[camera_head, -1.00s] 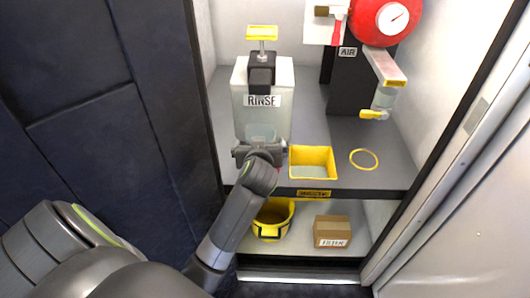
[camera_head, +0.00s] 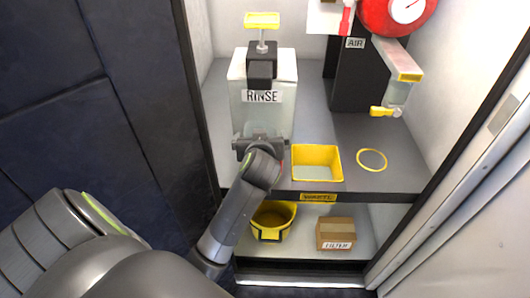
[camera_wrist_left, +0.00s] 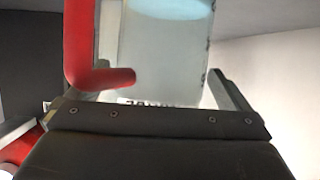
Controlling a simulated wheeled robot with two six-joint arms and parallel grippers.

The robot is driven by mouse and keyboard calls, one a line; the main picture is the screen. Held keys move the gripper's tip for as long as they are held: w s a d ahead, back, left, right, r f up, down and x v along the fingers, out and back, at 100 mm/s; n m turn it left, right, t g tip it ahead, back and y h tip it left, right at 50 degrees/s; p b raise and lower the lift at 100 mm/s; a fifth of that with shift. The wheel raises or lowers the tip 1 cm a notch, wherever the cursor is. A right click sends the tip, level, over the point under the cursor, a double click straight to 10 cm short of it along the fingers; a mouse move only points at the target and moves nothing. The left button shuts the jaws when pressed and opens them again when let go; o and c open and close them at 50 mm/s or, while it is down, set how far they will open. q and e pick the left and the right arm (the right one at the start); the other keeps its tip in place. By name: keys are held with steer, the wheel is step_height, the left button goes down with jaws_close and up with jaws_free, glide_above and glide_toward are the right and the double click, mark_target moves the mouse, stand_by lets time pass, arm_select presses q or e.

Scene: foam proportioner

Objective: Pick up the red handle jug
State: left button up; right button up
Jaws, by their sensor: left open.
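My left gripper (camera_head: 260,144) is open in front of the RINSE tank on the upper shelf and covers most of what lies behind it. In the left wrist view, the jug (camera_wrist_left: 160,65) stands just ahead with a translucent body and pale blue at its top. Its red handle (camera_wrist_left: 85,65) is on the left side of the body, with a lower stub pointing right. The open jaw (camera_wrist_left: 235,98) shows to the right of the jug. I cannot tell whether it touches. In the head view the jug is mostly hidden behind my gripper. My right gripper is not in view.
The RINSE tank (camera_head: 262,75) with a yellow-topped pump stands behind. A yellow bin (camera_head: 317,163) and yellow ring (camera_head: 371,160) are to the right. Below are a yellow bucket (camera_head: 272,222) and a cardboard box (camera_head: 335,233). The cabinet's left edge (camera_head: 200,100) is close to my arm.

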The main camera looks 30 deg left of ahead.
arm_select(q)
steer(key=c, duration=1.4)
steer(key=shift+c, duration=0.6)
steer(key=shift+r, duration=0.1)
